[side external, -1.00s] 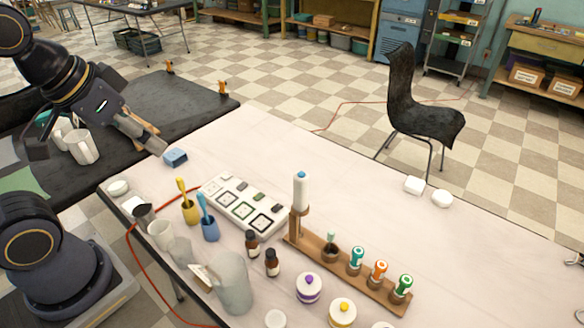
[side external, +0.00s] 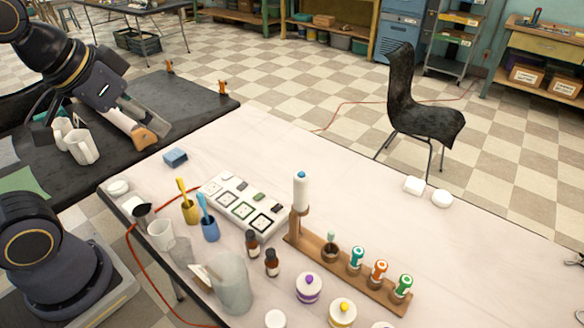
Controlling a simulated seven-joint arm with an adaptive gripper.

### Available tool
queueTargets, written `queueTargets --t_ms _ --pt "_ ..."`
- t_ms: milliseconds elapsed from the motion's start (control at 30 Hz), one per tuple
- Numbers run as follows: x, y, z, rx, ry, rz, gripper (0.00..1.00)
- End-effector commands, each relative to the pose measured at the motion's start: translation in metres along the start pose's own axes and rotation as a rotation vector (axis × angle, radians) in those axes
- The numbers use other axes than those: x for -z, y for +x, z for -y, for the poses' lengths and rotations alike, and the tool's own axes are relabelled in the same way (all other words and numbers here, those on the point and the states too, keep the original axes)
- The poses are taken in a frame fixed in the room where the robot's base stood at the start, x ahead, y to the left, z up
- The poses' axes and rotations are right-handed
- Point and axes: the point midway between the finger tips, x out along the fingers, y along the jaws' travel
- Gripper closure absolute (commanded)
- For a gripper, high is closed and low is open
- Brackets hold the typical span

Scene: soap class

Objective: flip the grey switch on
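A white panel (side external: 210,187) lies on the pale table left of its middle. It carries several dark-framed squares and a row of small grey and greenish keys (side external: 244,184) along its far edge. Which of these is the grey switch, and how it is set, is too small to tell.
A blue block (side external: 176,157) lies between my gripper and the panel. Yellow (side external: 190,211) and blue (side external: 209,230) cups with brushes stand just left of the panel. Brown bottles (side external: 253,243) and a wooden rack (side external: 330,258) with a tall white cylinder (side external: 301,190) stand near it.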

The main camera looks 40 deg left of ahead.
Motion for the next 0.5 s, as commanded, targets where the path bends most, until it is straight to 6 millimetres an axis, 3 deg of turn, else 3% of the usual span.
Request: queueTargets --t_ms 100,233,367,500 --pt "0.047 0.003 0.005 0.011 0.041 -0.029 0.86" --pt "0.093 0.027 0.017 0.025 0.066 -0.009 1.0" --pt "0.129 0.067 0.033 0.035 0.078 0.035 1.0" --pt "0.152 0.123 0.054 0.038 0.075 0.098 1.0"
